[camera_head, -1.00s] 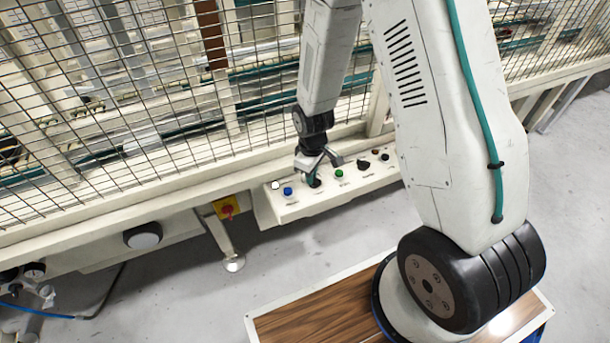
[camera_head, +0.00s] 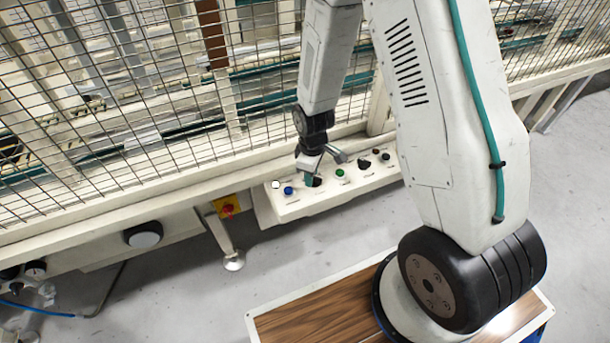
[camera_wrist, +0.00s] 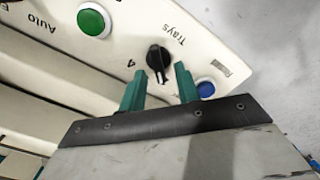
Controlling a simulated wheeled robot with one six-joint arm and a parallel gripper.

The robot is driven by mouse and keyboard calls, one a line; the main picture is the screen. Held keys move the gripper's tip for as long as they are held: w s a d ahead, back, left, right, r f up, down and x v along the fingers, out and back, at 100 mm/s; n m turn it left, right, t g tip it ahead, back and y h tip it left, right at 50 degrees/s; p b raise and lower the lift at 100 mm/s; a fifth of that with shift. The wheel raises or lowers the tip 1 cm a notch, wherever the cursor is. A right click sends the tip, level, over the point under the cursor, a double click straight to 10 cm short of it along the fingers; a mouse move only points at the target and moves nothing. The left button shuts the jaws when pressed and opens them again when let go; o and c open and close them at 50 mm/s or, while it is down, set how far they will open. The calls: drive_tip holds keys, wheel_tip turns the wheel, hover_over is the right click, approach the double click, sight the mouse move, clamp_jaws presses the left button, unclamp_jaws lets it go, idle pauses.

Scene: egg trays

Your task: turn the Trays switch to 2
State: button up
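The Trays switch (camera_wrist: 158,60) is a black rotary knob on the cream control panel, next to the printed word "Trays". A digit "4" is printed beside it; I cannot see a "2". The knob's grip runs roughly up and down in the wrist view, and I cannot tell which number it points at. My gripper (camera_wrist: 160,72) is open, its two teal fingers on either side of the knob's lower part in that view, with visible gaps. In the head view, my gripper (camera_head: 322,165) is just over the panel, and the knob (camera_head: 317,181) shows beside a finger.
A green button (camera_wrist: 92,20) and a blue button (camera_wrist: 206,89) flank the switch. The panel (camera_head: 300,208) also carries a white button (camera_head: 276,185) and black knobs to the right. A mesh fence (camera_head: 120,120) stands behind. A red-and-yellow switch (camera_head: 228,208) is at lower left.

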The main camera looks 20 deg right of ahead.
wheel_tip(320, 180, up, 8)
drive_tip(key=shift+f, duration=0.1)
idle(0.6)
idle(0.3)
